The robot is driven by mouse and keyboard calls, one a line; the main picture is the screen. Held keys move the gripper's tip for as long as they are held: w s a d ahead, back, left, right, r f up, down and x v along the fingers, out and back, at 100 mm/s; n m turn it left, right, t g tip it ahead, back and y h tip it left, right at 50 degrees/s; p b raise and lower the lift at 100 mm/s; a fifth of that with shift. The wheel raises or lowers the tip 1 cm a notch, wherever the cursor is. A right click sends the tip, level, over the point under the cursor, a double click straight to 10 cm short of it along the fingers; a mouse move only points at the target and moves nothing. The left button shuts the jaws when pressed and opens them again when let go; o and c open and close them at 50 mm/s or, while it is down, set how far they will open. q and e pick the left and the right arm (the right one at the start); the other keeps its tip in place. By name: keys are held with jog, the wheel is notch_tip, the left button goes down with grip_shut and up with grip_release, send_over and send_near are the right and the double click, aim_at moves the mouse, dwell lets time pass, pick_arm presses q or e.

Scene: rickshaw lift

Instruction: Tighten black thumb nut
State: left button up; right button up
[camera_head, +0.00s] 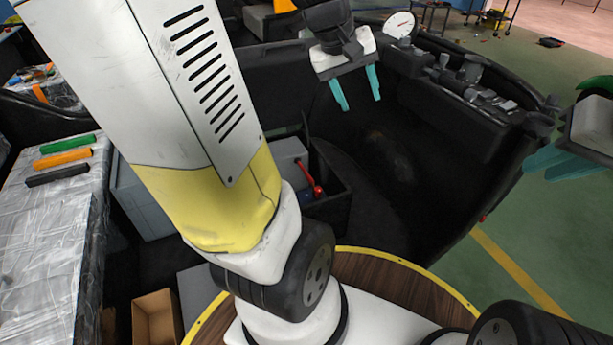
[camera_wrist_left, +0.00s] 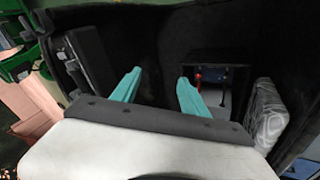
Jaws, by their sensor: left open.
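The black thumb nut cannot be made out in either view. A grey box with a red handle-like part (camera_head: 313,181) and a small blue part (camera_head: 307,194) sits in an open black bin at the centre. The red part (camera_wrist_left: 198,80) and blue part (camera_wrist_left: 214,74) also show in the left wrist view. My left gripper (camera_head: 362,103) is open and empty, above and to the right of that bin. Its spread teal fingers also show in the left wrist view (camera_wrist_left: 160,76). My right gripper (camera_head: 545,168) is partly cut off at the right edge, and its finger gap is unclear.
A foil-covered surface (camera_head: 50,235) at left holds green, orange and black bars. A dial gauge (camera_head: 400,24) stands at the back, by a ledge with dark fittings. An open cardboard box (camera_head: 157,318) is at lower left. Dark cavity space lies below my left gripper.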

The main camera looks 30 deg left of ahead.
pick_arm(q)
jog(key=w+a+f+n+g, duration=0.1)
jog(key=w+a+f+n, duration=0.35)
jog(key=f, duration=0.35)
jog(key=w+a+f+n+y, duration=0.1)
jog(key=w+a+f+n, duration=0.2)
jog(key=w+a+f, duration=0.4)
jog(key=w+a+f+n+g, duration=0.1)
jog(key=w+a+f+n, duration=0.3)
jog(key=f, duration=0.5)
jog(key=s+a+f+n+g, duration=0.1)
jog(key=a+f, duration=0.3)
jog(key=f, duration=0.4)
jog(key=s+a+f+n+y, duration=0.1)
jog(key=a+f, duration=0.3)
jog(key=f, duration=0.4)
jog(key=s+a+f+n+g, duration=0.1)
jog(key=s+a+f+n, duration=0.2)
jog(key=f, duration=0.5)
jog(key=shift+s+a+f+n+g+y, duration=0.1)
jog(key=shift+a+n+g+y, duration=0.25)
jog(key=shift+a, duration=0.3)
jog(key=shift+f, duration=4)
grip_shut()
